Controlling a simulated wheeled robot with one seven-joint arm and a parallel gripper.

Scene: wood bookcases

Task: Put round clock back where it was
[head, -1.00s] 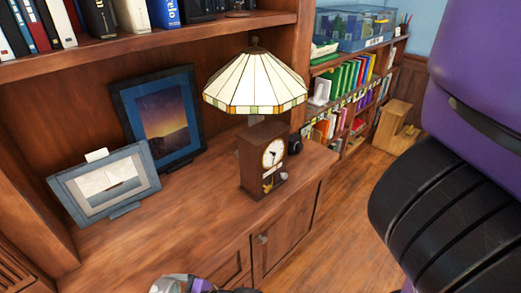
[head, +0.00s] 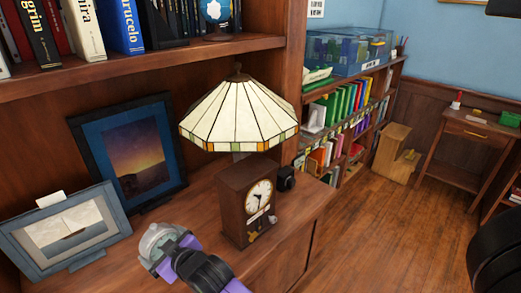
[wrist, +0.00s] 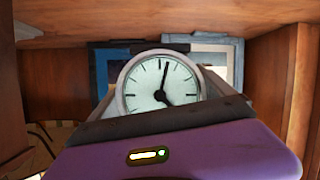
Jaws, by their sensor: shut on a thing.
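The round clock is small, with a grey rim and white face. In the wrist view, the round clock (wrist: 160,82) faces the camera, upright between my fingers. In the head view, the round clock (head: 158,238) is at the end of my purple gripper (head: 168,252), its face turned away or unclear.
A grey-blue picture frame (head: 65,235) and a dark framed picture (head: 135,155) stand behind and left of my gripper. A stained-glass lamp (head: 240,115) stands behind the mantel clock, with a small black object (head: 286,178) beside it. A bookshelf (head: 205,48) overhangs the back.

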